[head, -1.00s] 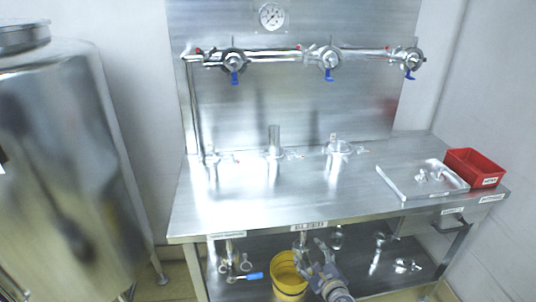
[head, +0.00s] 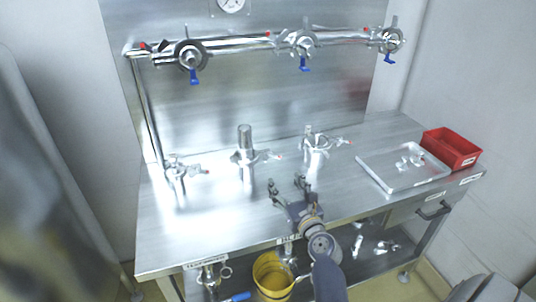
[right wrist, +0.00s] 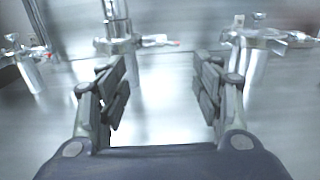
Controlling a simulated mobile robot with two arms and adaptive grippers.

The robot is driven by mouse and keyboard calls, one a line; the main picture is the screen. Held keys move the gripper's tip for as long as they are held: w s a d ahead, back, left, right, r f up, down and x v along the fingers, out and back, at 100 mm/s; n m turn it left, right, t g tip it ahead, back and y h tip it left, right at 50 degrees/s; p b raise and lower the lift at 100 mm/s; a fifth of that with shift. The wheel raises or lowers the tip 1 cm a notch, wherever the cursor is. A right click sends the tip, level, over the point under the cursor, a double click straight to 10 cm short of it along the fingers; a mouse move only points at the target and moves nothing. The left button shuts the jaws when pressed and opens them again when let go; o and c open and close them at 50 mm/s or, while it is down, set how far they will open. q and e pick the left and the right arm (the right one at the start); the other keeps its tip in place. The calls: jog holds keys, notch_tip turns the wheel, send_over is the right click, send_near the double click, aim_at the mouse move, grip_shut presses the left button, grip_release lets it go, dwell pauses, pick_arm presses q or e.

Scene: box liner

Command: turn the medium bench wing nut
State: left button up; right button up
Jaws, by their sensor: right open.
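Three steel pipe stubs with clamps stand on the steel bench (head: 220,225). The middle stub (head: 245,140) is a tall open tube, and its clamp's wing nut (head: 265,155) points right, with a red tip. I cannot read a size on any of them. The same wing nut shows in the right wrist view (right wrist: 157,41), beyond the fingers. My right gripper (head: 288,188) is open and empty above the front of the bench, in front and to the right of the middle clamp, touching nothing. Its spread fingers also show in the right wrist view (right wrist: 158,75). My left gripper is not in view.
A left clamped stub (head: 176,175) and a right one (head: 316,150) flank the middle one. A shallow tray (head: 385,172) and a red bin (head: 450,148) are at the right. A valve pipe (head: 240,48) runs along the back panel. A yellow bucket (head: 272,280) is below.

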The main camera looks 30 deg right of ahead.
aim_at(273, 160)
jog(key=shift+w+d, duration=0.15)
jog(key=shift+w, duration=0.3)
jog(key=shift+w+d, duration=0.15)
jog(key=shift+w, duration=0.1)
jog(key=x, duration=0.4)
jog(key=shift+w+r, duration=0.25)
jog(key=shift+w, duration=0.15)
jog(key=x, duration=0.2)
jog(key=shift+w+d+f, duration=0.15)
jog(key=shift+w+d, duration=0.05)
jog(key=shift+w, duration=0.1)
jog(key=shift+x, duration=0.9)
jog(key=shift+c, duration=0.8)
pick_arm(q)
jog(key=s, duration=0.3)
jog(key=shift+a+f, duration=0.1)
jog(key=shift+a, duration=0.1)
pick_arm(e)
jog(key=c, duration=0.6)
